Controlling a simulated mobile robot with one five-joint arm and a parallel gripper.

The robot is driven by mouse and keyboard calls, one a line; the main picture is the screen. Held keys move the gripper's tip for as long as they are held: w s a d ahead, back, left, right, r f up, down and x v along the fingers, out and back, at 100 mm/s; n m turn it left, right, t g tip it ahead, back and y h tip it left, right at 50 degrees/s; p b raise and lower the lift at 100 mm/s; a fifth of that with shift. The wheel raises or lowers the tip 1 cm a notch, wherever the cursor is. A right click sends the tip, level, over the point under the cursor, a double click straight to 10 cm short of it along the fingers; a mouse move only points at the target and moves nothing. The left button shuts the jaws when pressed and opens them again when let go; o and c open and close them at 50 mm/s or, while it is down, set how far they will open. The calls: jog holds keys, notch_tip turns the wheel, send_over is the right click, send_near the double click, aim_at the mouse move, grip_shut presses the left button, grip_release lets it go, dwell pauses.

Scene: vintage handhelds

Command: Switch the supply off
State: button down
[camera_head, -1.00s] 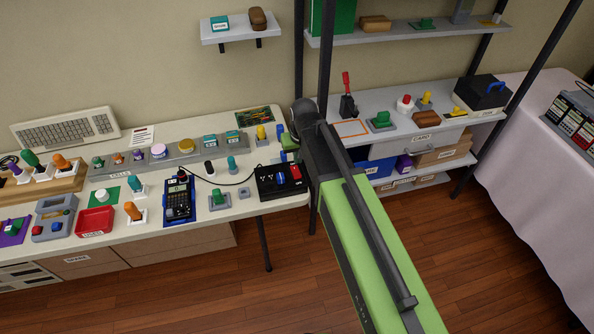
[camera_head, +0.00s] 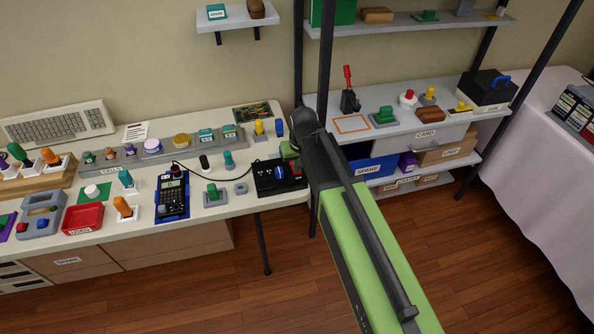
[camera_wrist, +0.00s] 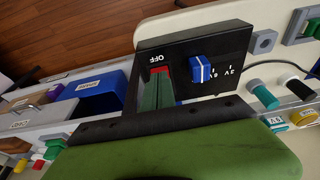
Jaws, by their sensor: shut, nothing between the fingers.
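The supply (camera_head: 268,190) is a black box at the right end of the white table, with a blue knob on top. In the wrist view the supply (camera_wrist: 215,42) shows its blue knob (camera_wrist: 200,68) and an OFF label beside a red switch (camera_wrist: 165,70). My gripper (camera_wrist: 158,92) is shut and empty, its fingertips right at the red switch and hiding most of it. I cannot tell whether they touch or which way the switch is set. In the head view my gripper (camera_head: 290,155) is over the supply's right end.
A handheld on a blue mat (camera_head: 172,195) and a green-topped block (camera_head: 215,196) sit left of the supply. A cable runs to the supply. A grey shelf unit (camera_head: 400,130) with a blue bin (camera_head: 372,168) stands to the right, close to my arm.

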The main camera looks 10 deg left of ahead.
jog(key=shift+f, duration=0.1)
dwell(0.3)
jog(key=shift+f+b, duration=0.25)
jog(key=shift+b, duration=0.05)
jog(key=p+v, duration=0.2)
jog(key=p, duration=0.1)
jog(key=w+p+v, duration=0.1)
jog(key=v, duration=0.1)
jog(key=shift+s+a+r, duration=0.1)
jog(key=shift+a+r, duration=0.15)
jog(key=shift+f, duration=0.1)
jog(key=p+v, duration=1.7)
jog(key=shift+r, duration=0.25)
jog(key=shift+d, duration=0.1)
